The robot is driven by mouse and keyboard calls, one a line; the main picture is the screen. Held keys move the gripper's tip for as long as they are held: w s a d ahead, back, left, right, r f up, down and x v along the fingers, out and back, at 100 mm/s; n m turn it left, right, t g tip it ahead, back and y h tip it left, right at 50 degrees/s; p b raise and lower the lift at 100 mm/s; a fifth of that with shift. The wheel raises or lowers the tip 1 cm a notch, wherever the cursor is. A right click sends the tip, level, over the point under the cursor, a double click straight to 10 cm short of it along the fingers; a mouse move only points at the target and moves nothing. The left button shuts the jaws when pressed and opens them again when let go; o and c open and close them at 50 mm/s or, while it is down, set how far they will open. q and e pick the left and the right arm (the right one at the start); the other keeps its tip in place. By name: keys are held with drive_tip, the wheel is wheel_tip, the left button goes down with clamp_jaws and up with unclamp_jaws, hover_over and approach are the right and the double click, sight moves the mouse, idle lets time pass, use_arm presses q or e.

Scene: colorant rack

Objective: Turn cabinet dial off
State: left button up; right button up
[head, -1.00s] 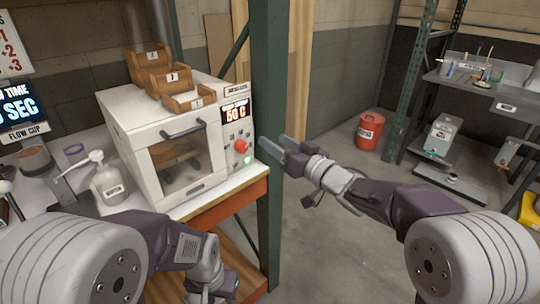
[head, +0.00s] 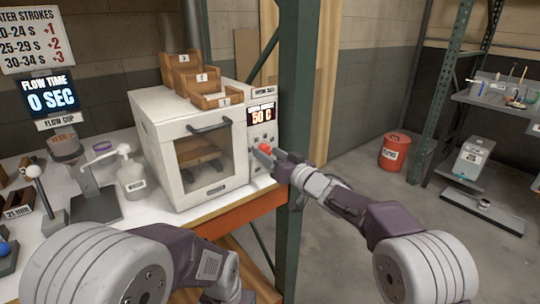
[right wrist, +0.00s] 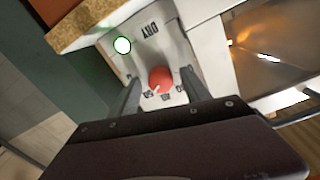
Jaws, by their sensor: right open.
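The white drying cabinet (head: 166,128) stands on the bench, its display (head: 261,115) reading 50 C. Its red dial (head: 265,148) is on the front panel, below the display. My right gripper (head: 262,154) is open at the panel and partly covers the dial. In the right wrist view the dial (right wrist: 161,79) sits between the two open fingers, with a gap on each side. A white mark shows on the dial, near several small panel labels. A lit round lamp (right wrist: 122,46) and the word DRY are beside it. My left arm shows, but its fingers are out of view.
A green rack post (head: 295,100) stands just right of the cabinet, close to my right gripper. Wooden bins (head: 193,75) sit on the cabinet top. A white pump bottle (head: 131,176) and a flow cup stand (head: 95,206) are left of it. A red bin (head: 394,152) is on the floor.

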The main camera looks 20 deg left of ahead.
drive_tip(key=shift+a, duration=0.1)
clamp_jaws()
